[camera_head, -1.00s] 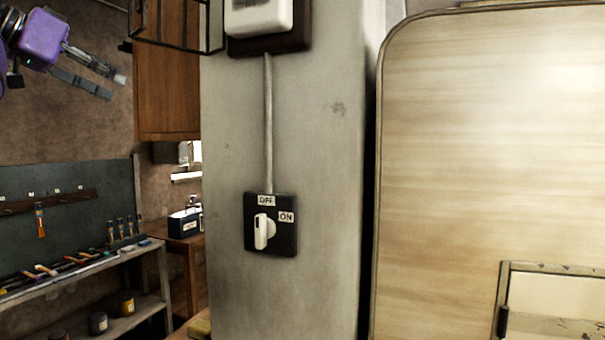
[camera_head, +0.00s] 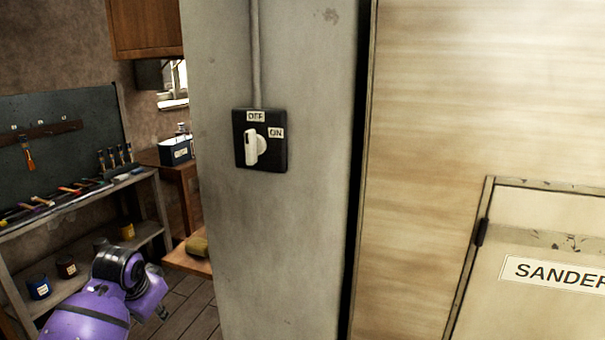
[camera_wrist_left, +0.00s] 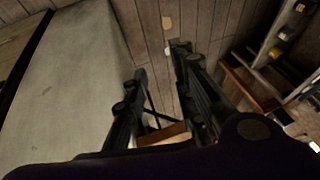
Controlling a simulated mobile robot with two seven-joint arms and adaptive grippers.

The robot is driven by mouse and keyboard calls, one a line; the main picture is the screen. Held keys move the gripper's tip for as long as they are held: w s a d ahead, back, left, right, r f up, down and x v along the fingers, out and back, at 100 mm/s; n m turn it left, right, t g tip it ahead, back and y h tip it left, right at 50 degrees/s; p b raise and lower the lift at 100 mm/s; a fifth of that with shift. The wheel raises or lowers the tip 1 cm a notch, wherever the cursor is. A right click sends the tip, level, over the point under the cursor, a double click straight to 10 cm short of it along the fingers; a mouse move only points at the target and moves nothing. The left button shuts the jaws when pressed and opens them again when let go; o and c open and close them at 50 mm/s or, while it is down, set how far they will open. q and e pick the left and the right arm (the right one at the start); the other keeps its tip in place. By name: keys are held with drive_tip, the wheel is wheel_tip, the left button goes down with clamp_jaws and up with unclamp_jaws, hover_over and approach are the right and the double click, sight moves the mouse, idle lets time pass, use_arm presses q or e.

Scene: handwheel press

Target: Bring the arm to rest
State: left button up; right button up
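My left arm shows at the lower left of the head view, with its purple wrist (camera_head: 150,293) low in front of the shelf and floor. Its fingers are mostly hidden there. In the left wrist view my left gripper (camera_wrist_left: 160,60) has its two dark fingers spread apart, with nothing between them but floor planks behind. A rotary switch (camera_head: 260,140) sits on the grey column, its white knob upright in line with the OFF label. The gripper is well below and left of the switch, not touching it. My right gripper is out of view.
The grey column (camera_head: 285,240) stands close to the left arm; it also fills the left of the wrist view (camera_wrist_left: 75,90). A pale panel (camera_head: 420,150) with a SANDER label is on the right. A shelf (camera_head: 80,203) with tools and pots stands at left. Floor shows between shelf and column.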

use_arm(q)
drive_tip(key=s+d+f+g, duration=0.1)
drive_tip(key=s+d+f, duration=0.2)
drive_tip(key=s+f, duration=0.6)
drive_tip(key=s+d+f+g, duration=0.1)
drive_tip(key=s+d+f, duration=0.35)
drive_tip(key=s, duration=0.85)
drive_tip(key=s+d+n, duration=0.2)
drive_tip(key=s, duration=0.8)
drive_tip(key=s+d+n, duration=0.1)
drive_tip(key=s+d, duration=0.2)
drive_tip(key=s, duration=0.7)
drive_tip(key=w+d+f+t, duration=0.2)
drive_tip(key=w+f+t, duration=0.1)
drive_tip(key=f, duration=0.3)
drive_tip(key=w+d+f+t+h, duration=0.1)
drive_tip(key=w+d+f+t, duration=0.1)
drive_tip(key=f, duration=0.4)
drive_tip(key=shift+w+d+f+t+h, duration=0.25)
drive_tip(key=shift+w+t, duration=0.25)
drive_tip(key=shift+w, duration=0.35)
drive_tip(key=shift+w, duration=0.1)
